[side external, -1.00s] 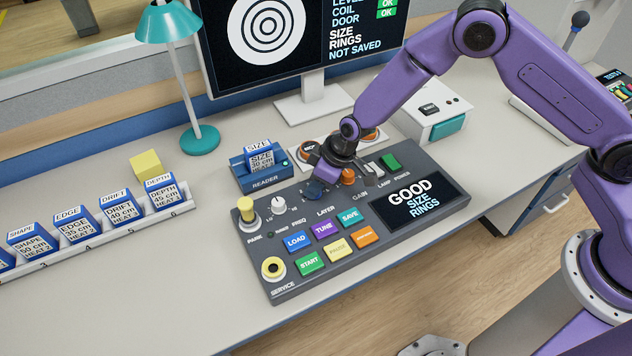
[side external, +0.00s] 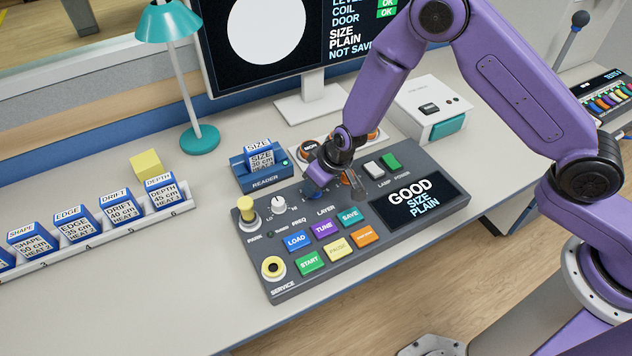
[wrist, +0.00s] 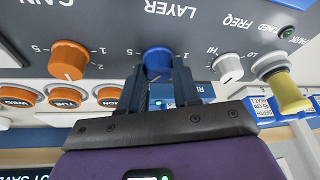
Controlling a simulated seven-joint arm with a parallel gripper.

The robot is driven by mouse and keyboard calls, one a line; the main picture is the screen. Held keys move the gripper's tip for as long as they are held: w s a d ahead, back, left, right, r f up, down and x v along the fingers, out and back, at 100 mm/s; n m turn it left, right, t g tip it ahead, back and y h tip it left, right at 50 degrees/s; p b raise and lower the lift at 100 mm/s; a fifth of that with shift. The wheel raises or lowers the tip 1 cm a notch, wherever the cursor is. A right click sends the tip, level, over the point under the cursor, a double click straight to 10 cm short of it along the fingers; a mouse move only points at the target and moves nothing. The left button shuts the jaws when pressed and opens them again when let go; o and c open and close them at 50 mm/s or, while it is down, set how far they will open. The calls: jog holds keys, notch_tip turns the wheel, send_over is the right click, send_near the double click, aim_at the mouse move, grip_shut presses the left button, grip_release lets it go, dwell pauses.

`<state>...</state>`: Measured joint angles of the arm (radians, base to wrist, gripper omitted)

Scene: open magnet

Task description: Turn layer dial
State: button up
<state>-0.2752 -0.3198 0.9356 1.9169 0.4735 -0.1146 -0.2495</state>
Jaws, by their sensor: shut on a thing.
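The layer dial (wrist: 158,62) is a blue knob on the grey control panel (side external: 285,291), under an upside-down LAYER label in the wrist view. My gripper (wrist: 160,76) has its two dark fingers on either side of the dial and is shut on it. In the side view my gripper (side external: 320,186) is down at the panel's upper middle and mostly hides the dial. The panel's screen (side external: 415,200) reads GOOD, SIZE, PLAIN. The monitor (side external: 265,30) shows a plain white disc and the words SIZE PLAIN, NOT SAVED.
The orange gain knob (wrist: 68,60) and white freq knob (wrist: 228,66) flank the dial closely. A yellow park knob (side external: 246,208) stands at the panel's left. A blue reader (side external: 261,172) holds a SIZE block. A rack of labelled blocks (side external: 120,218) lies left.

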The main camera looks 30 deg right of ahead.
jog(key=shift+m+h, duration=0.4)
jog(key=shift+m, duration=1.3)
jog(key=o, duration=1.1)
jog(key=shift+c, duration=0.2)
jog(key=v, duration=1.7)
jog(key=shift+s+a, duration=0.3)
jog(key=shift+a, duration=0.05)
jog(key=shift+r, duration=0.1)
